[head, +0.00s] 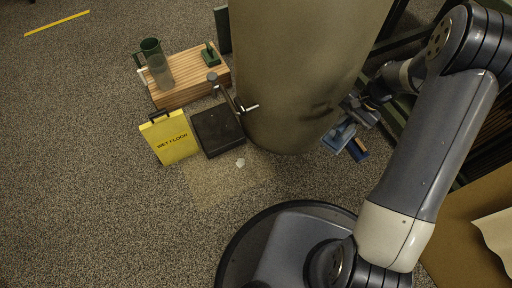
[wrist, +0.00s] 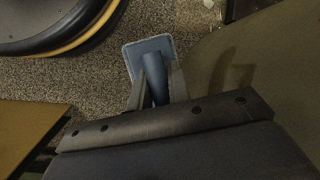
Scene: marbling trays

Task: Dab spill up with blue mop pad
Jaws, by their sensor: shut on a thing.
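My gripper (head: 356,112) is shut on the handle of the blue mop pad (head: 338,136), to the right of the big olive column. In the wrist view the pad (wrist: 148,46) shows its flat blue head beyond the fingers (wrist: 155,92), with its handle between them. A faint yellowish wet patch, seemingly the spill (head: 215,183), lies on the carpet left of the column, apart from the pad. A small white bit (head: 240,162) lies at its upper edge; it also shows at the top of the wrist view (wrist: 208,4).
The olive column (head: 300,70) stands between my gripper and the spill. A yellow wet-floor sign (head: 172,138), a dark box (head: 219,130) and a wooden slatted platform (head: 180,92) stand beyond the spill. A dark blue block (head: 357,150) is beside the pad.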

